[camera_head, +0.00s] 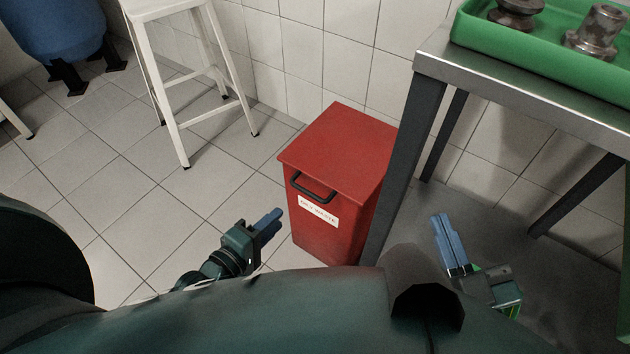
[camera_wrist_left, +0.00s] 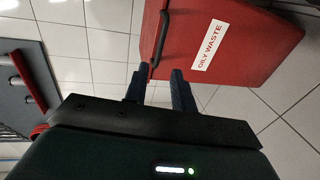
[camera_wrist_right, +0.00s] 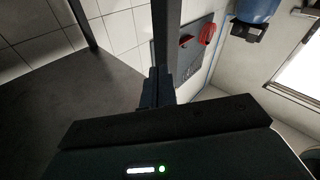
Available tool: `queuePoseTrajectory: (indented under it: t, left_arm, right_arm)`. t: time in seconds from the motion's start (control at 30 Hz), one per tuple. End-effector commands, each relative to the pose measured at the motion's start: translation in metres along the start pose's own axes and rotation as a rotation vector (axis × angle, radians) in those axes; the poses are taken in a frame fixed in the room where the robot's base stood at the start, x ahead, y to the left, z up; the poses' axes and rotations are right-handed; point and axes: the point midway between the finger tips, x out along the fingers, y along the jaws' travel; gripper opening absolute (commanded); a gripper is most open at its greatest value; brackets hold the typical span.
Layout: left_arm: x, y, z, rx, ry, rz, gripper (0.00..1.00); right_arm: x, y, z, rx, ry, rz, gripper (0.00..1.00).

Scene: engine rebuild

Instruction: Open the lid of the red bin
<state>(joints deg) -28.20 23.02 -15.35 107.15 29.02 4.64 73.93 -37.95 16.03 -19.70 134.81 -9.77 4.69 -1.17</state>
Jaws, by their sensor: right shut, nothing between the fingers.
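The red bin (camera_head: 330,232) stands on the floor against the tiled wall, beside the metal table's leg. Its red lid (camera_head: 345,140) lies flat and closed on top. A black bar handle (camera_head: 312,188) sits on the front near the lid's edge, above a white label. My left gripper (camera_head: 277,219) is just left of the bin's front, below handle height. In the left wrist view, its fingers (camera_wrist_left: 162,72) are parted with nothing between them, and the handle (camera_wrist_left: 160,38) shows beyond them. My right gripper (camera_head: 438,217) is shut and empty, right of the bin past the table leg.
The metal table (camera_head: 520,98) stands right of the bin, carrying a green tray (camera_head: 540,58) with metal parts. A white stool (camera_head: 185,75) and a blue drum (camera_head: 55,30) are at the back left. The tiled floor left of the bin is clear.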

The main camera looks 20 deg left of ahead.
Motion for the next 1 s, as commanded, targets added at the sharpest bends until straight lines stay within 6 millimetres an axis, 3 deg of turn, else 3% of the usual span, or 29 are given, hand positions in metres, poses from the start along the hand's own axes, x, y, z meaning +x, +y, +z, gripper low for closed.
queuePoseTrajectory:
  t: [0.4, 0.6, 1.0]
  left_arm:
    - [0.082, -0.002, 0.0, -0.001, 0.0, 0.005, 0.26]
    - [0.112, -0.002, 0.0, 0.001, -0.001, 0.003, 0.26]
    - [0.126, 0.0, 0.001, -0.001, -0.002, 0.0, 0.26]
  right_arm:
    - [0.003, -0.004, 0.005, 0.067, 0.041, -0.009, 0.0]
    - [0.004, -0.006, 0.004, 0.099, 0.056, -0.015, 0.0]
    - [0.005, -0.006, 0.0, 0.12, 0.066, -0.017, 0.0]
